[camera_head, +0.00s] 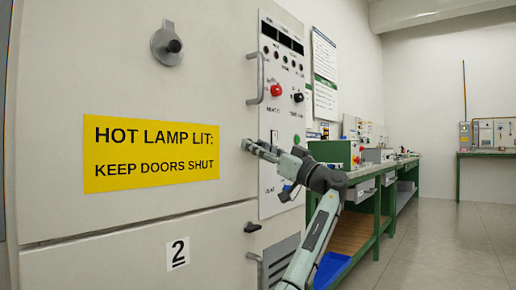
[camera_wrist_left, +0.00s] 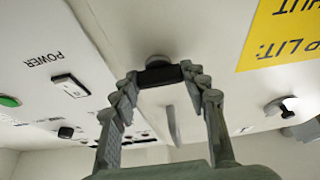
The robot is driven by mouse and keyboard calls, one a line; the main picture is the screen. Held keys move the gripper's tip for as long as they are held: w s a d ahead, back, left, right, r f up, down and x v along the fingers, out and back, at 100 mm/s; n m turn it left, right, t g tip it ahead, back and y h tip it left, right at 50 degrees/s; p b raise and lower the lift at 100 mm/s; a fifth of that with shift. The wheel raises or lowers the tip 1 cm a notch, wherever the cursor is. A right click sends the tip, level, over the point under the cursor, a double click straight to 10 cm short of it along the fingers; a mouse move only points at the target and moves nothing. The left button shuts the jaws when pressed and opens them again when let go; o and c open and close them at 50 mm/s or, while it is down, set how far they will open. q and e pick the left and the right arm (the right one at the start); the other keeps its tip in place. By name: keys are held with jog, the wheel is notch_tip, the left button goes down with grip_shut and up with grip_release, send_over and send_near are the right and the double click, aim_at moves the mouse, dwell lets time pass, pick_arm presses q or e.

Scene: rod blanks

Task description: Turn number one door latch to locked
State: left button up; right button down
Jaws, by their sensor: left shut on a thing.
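My left gripper (camera_head: 252,148) reaches the right edge of the upper pale door (camera_head: 60,60). In the left wrist view, which is upside down, its fingers close on the two ends of a black latch knob (camera_wrist_left: 160,75) on a round grey base. The knob lies straight across between the fingertips. In the head view the fingers hide this latch. No number one label is in view, but this latch is on the door above the one marked 2 (camera_head: 178,254). A similar dark latch (camera_head: 252,227) sits on that lower door. My right gripper is not in view.
A yellow warning sign (camera_head: 150,152) is left of the gripper. A bar handle (camera_head: 259,78) is above it, and a round knob (camera_head: 166,46) is farther up left. A switch panel (camera_head: 283,110) stands close on the right. Green benches (camera_head: 377,208) stand beyond.

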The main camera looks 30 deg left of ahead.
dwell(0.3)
pick_arm(q)
jog(key=o, duration=1.2)
jog(key=shift+c, duration=0.2)
jog(key=v, duration=1.2)
jog(key=shift+r, duration=0.1)
